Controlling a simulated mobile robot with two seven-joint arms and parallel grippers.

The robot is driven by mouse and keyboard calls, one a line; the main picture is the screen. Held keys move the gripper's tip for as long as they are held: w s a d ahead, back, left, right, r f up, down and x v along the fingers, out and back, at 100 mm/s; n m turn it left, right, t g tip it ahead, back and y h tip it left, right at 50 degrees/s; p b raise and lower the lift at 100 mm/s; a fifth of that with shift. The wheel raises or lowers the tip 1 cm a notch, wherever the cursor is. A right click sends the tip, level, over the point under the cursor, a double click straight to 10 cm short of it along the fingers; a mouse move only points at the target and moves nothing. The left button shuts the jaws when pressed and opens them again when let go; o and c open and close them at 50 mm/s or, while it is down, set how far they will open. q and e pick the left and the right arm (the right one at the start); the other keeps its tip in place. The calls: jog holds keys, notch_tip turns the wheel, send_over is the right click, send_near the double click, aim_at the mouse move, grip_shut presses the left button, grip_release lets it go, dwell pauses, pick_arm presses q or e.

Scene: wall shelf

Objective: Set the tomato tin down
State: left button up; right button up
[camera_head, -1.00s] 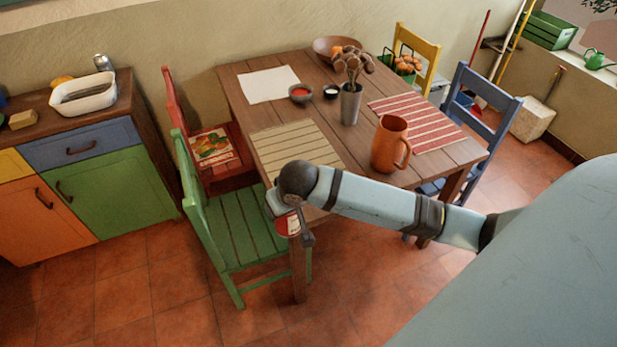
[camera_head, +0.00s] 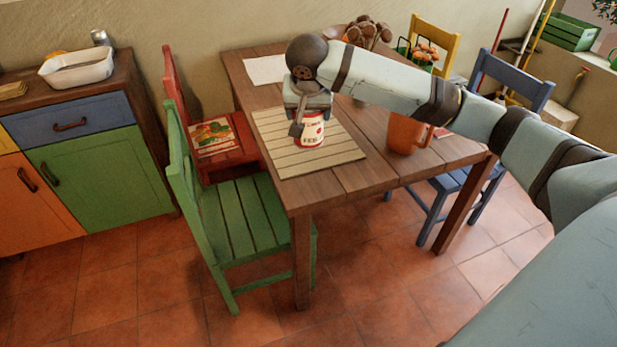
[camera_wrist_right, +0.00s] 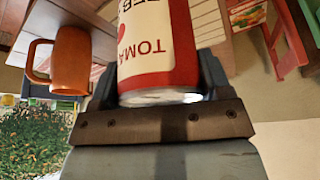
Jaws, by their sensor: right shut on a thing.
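The tomato tin (camera_head: 309,131), white and red, is upright over the striped beige placemat (camera_head: 325,158) on the wooden table (camera_head: 377,172). My right gripper (camera_head: 310,112) comes down from above and is shut on the tin. In the right wrist view the tin (camera_wrist_right: 158,45) sits between the two fingers, its lettering partly legible. Whether its base touches the placemat I cannot tell. My left gripper is not in view.
An orange jug (camera_head: 403,134) stands to the right of the tin, partly behind my arm. A green chair (camera_head: 235,220) and a red chair (camera_head: 222,145) stand at the table's left side. My arm hides much of the table's back.

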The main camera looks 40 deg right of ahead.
notch_tip(320, 180, down, 16)
jog(key=b, duration=0.3)
jog(key=o, duration=1.2)
jog(key=shift+f, duration=0.15)
